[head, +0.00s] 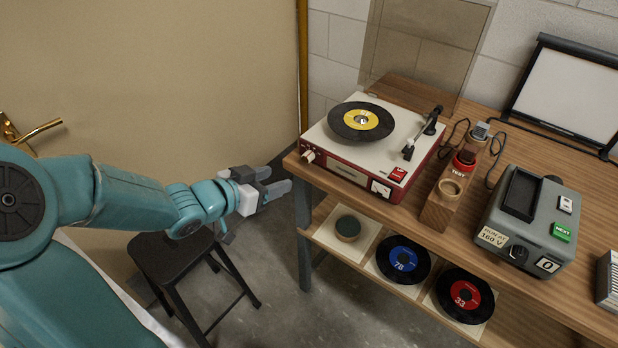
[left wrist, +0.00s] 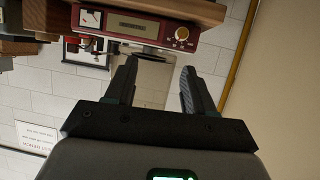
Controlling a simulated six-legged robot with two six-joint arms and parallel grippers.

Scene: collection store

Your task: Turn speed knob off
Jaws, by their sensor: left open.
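The record player (head: 380,148) stands on the wooden bench, with a cream top, a red front and a black record with a yellow label. Its speed knob (head: 309,156) is a small pale knob at the left end of the front face. In the left wrist view the knob (left wrist: 181,33) shows with marks around it; I cannot read its setting. My left gripper (head: 279,180) is open and empty, left of the bench's front edge and apart from the knob. Its two fingers (left wrist: 158,88) point toward the player in the left wrist view. My right gripper is not in view.
A grey box with a green button (head: 530,218) and a wooden block with a red TEST piece (head: 452,190) stand right of the player. Records (head: 403,260) lie on the lower shelf. A black stool (head: 172,256) stands below my left arm.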

